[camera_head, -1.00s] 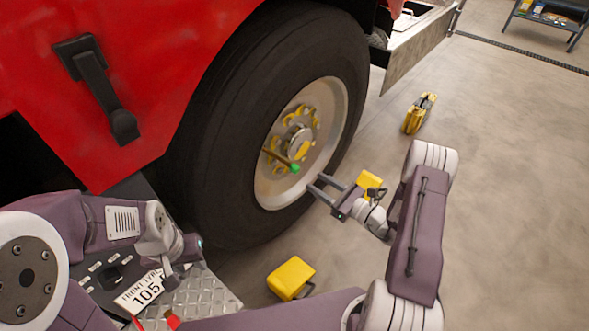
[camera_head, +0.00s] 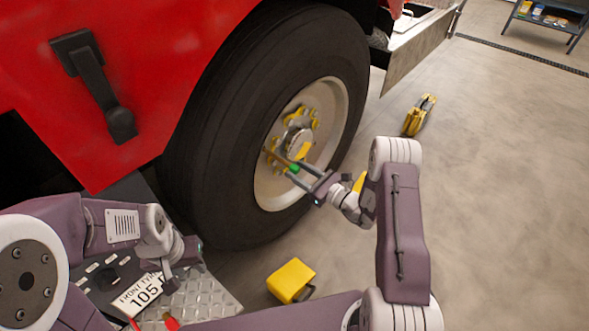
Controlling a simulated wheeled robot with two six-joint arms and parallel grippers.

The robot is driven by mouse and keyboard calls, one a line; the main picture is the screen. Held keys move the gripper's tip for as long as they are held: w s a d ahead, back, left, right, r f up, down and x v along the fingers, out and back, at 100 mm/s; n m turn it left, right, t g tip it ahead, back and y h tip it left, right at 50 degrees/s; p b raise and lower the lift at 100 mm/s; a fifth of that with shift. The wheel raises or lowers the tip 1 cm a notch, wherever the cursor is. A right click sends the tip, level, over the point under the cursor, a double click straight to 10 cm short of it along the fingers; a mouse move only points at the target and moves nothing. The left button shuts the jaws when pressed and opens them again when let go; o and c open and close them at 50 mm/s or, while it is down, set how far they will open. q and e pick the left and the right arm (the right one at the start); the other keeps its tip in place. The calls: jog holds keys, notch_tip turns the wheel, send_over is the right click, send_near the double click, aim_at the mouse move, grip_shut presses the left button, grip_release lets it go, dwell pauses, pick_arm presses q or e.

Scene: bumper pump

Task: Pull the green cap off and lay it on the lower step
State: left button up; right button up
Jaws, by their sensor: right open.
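The small green cap (camera_head: 294,168) sits on the end of a thin valve stem (camera_head: 274,157) that sticks out from the wheel hub (camera_head: 297,142). My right gripper (camera_head: 291,170) is open, with its fingers pointing left at the cap. The cap appears between or just beside the fingertips; I cannot tell if they touch it. My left gripper (camera_head: 172,283) is at the lower left above the metal step, and its jaws are too small to read. The lower step (camera_head: 208,298) is a diamond-plate tread at the bottom left, partly hidden by my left arm.
A large black tyre (camera_head: 215,150) and red truck body (camera_head: 120,60) fill the left. A yellow block (camera_head: 291,279) lies on the floor below the wheel. Another yellow item (camera_head: 419,115) stands farther back. A shelf (camera_head: 545,18) is at the far right.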

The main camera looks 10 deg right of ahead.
dwell(0.9)
grip_shut()
dwell(1.4)
jog(key=shift+p+v, duration=0.65)
jog(key=shift+v, duration=2.35)
